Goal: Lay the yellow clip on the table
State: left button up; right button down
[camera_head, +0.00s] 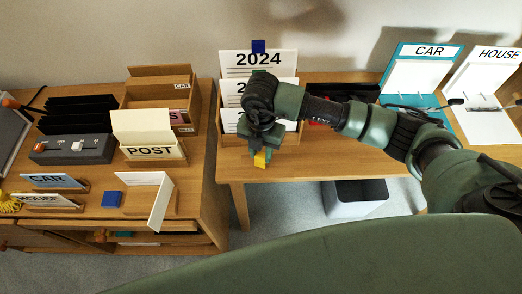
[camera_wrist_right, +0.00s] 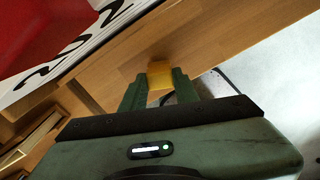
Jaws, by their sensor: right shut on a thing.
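The yellow clip (camera_head: 260,158) is between the fingertips of my right gripper (camera_head: 257,150), which is shut on it. In the right wrist view the clip (camera_wrist_right: 160,74) sticks out beyond the fingertips of the gripper (camera_wrist_right: 156,92). The clip appears over the front part of the wooden table (camera_head: 325,155), near its front edge. I cannot tell whether it touches the tabletop. The table's bare wood (camera_wrist_right: 205,38) shows beyond the clip in the wrist view. My left gripper is not in view.
A holder with 2024 cards (camera_head: 258,59) and a blue clip (camera_head: 258,46) stands behind the gripper. CAR (camera_head: 416,78) and HOUSE (camera_head: 487,80) boards stand at the right. A bin (camera_head: 357,198) is below the table. The front strip right of the clip looks clear.

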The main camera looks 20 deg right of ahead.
aim_at(260, 155)
jog(key=shift+f, duration=0.15)
jog(key=c, duration=1.1)
grip_release()
jog(key=shift+o, duration=0.2)
notch_tip(260, 155, up, 12)
jog(key=b, duration=0.1)
jog(key=shift+r, duration=0.2)
jog(key=shift+a, duration=0.1)
